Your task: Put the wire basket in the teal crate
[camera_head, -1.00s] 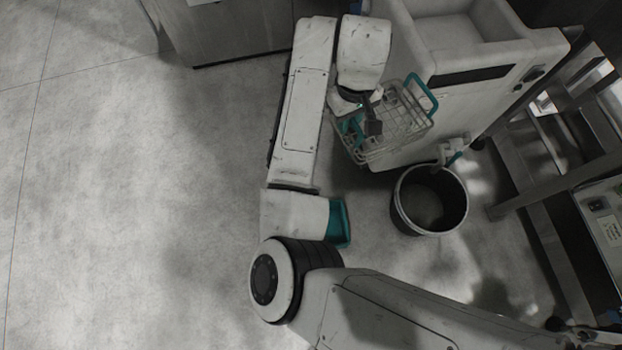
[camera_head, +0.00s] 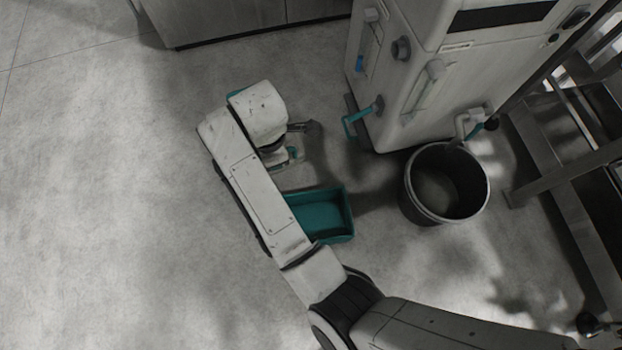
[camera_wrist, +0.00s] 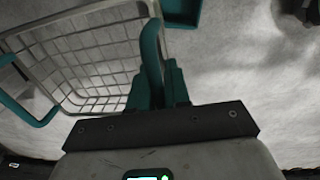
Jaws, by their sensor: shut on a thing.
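The wire basket (camera_wrist: 88,62) hangs at the left of the wrist view, a pale wire grid with teal handles. My gripper (camera_wrist: 158,88) is shut on one teal handle (camera_wrist: 150,48) of it. In the head view my arm hides most of the basket; only a little of it (camera_head: 288,166) shows beside my wrist, above the floor. The teal crate (camera_head: 346,222) stands on the floor below and right of my gripper in that view, partly covered by my arm. Its visible inside looks empty. A corner of the crate (camera_wrist: 182,12) also shows at the top of the wrist view.
A pale machine (camera_head: 425,95) stands at the upper right, with a teal fitting (camera_head: 360,119) sticking out at its lower left. A dark bucket (camera_head: 412,196) is right of the crate. Metal frames (camera_head: 560,180) line the right edge. The floor at left is open.

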